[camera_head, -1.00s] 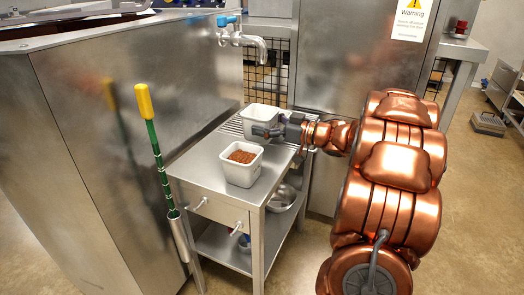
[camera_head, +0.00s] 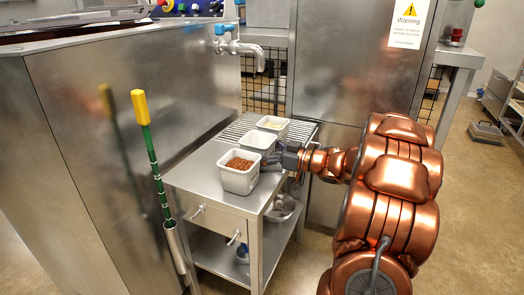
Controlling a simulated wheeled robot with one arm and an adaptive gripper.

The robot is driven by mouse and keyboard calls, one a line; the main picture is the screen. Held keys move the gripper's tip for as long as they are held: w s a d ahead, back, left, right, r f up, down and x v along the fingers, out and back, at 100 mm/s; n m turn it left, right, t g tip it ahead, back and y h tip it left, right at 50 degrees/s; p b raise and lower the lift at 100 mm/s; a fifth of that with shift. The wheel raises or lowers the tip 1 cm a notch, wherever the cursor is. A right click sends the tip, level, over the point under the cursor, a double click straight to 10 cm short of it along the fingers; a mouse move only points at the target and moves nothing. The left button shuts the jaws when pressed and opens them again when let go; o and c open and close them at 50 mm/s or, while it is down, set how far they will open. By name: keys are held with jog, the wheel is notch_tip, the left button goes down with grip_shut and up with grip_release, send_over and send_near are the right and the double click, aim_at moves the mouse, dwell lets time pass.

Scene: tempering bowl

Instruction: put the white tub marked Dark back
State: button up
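A white tub with brown pieces (camera_head: 238,171) stands near the front of the steel cart's top. A second white tub (camera_head: 258,141) is just behind it, and a third white tub with pale contents (camera_head: 272,125) is at the back. No "Dark" marking can be read on any of them. My gripper (camera_head: 274,159) is low at the right side of the second tub, close to the front tub's right rear corner. Its fingers are small and partly lost against the tubs, so I cannot tell whether they grip one.
The steel cart (camera_head: 218,199) has a slatted rear part and a lower shelf. A tap (camera_head: 240,47) projects above its back. A green pole with a yellow end (camera_head: 150,150) leans at the left by a large steel panel (camera_head: 75,130).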

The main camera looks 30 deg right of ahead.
jog(key=o, duration=1.2)
jog(key=shift+s+d+r, duration=0.2)
jog(key=shift+s+d, duration=0.1)
jog(key=shift+s, duration=0.1)
jog(key=p+v, duration=0.2)
jog(key=v, duration=0.9)
jog(key=shift+a, duration=0.1)
